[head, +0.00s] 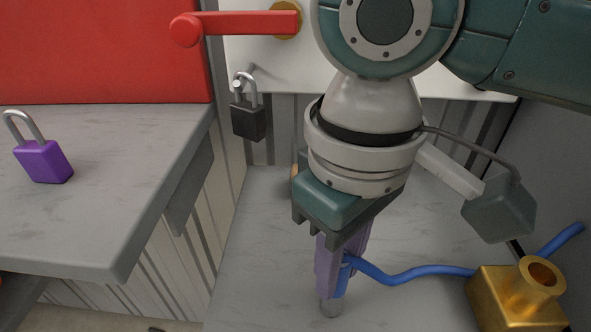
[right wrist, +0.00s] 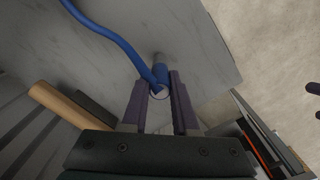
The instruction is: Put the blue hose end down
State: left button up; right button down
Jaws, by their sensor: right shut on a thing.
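The blue hose end (head: 341,278) hangs upright in my right gripper (head: 338,275), with its grey metal tip (head: 330,308) pointing down. The purple fingers are shut on it. In the right wrist view the blue hose end (right wrist: 160,76) sits between the two fingers of the right gripper (right wrist: 158,82). The tip is over the grey surface (head: 265,270); I cannot tell whether it touches. Two dark purple tips (right wrist: 313,99) at the right wrist view's edge may be my left gripper.
A purple padlock (head: 43,161) stands on a grey table (head: 120,200) at left. A dark padlock (head: 248,120) hangs behind, below a red lever handle (head: 240,23). A dark wall closes the right side. The grey surface left of the hose end is clear.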

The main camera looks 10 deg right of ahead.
jog(key=c, duration=0.7)
grip_release()
jog(key=shift+f, duration=0.1)
